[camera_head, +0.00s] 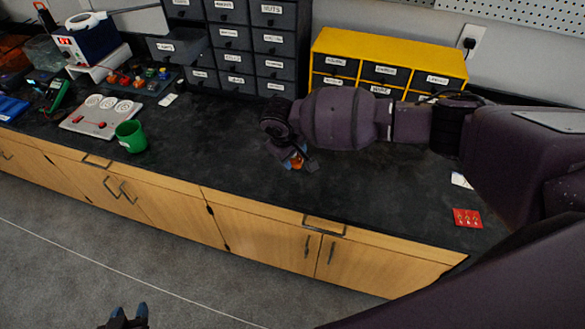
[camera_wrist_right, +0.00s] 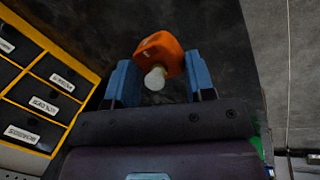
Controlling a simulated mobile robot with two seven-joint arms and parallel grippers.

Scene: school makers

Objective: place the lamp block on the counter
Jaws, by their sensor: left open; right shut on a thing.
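The lamp block, an orange block with a white bulb, is between the blue fingertips of my right gripper (camera_wrist_right: 160,84). In the right wrist view the lamp block (camera_wrist_right: 158,48) sits tilted between the fingers, its bulb towards the palm. In the head view my right gripper (camera_head: 295,160) points down over the middle of the black counter (camera_head: 225,165) and partly hides the lamp block (camera_head: 297,163). I cannot tell whether the block touches the counter. My left gripper (camera_head: 130,315) is open and empty, low at the bottom edge, in front of the cabinets.
A yellow drawer unit (camera_head: 388,46) and a dark drawer unit (camera_head: 230,48) stand along the wall. A green cup (camera_head: 131,137), a grey panel with dials (camera_head: 101,116) and other gear are at left. A red card (camera_head: 467,218) lies at right. The counter around my right gripper is clear.

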